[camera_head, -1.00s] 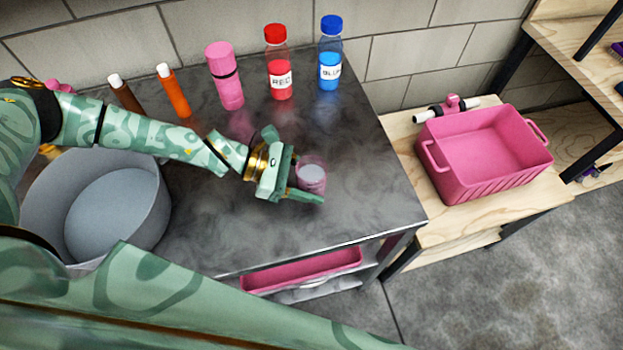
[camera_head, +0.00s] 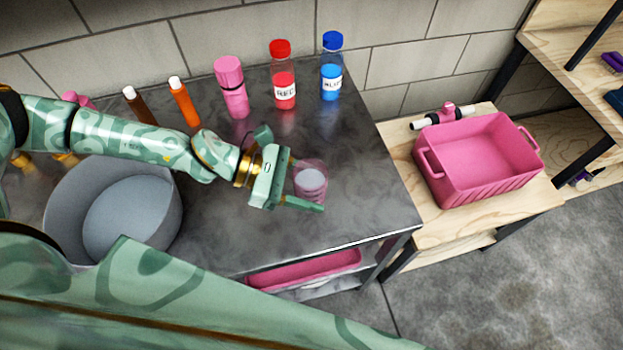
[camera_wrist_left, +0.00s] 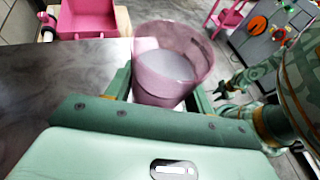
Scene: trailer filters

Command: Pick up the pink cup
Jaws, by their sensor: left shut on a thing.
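The pink cup (camera_head: 311,181) is translucent with a pale round bottom showing inside. It is at the right part of the dark metal table (camera_head: 350,150) in the head view. My left gripper (camera_head: 307,181) is shut on the cup, with one finger on each side of it. In the left wrist view the cup (camera_wrist_left: 172,68) is upright or nearly so between the two fingers (camera_wrist_left: 160,95). I cannot tell for certain whether its base is off the tabletop.
A grey basin (camera_head: 115,210) stands at the left. Pink (camera_head: 232,88), red (camera_head: 284,78) and blue (camera_head: 331,68) bottles and two slim tubes stand along the back. A pink crate (camera_head: 478,160) sits on a wooden bench at the right. The table's front right is clear.

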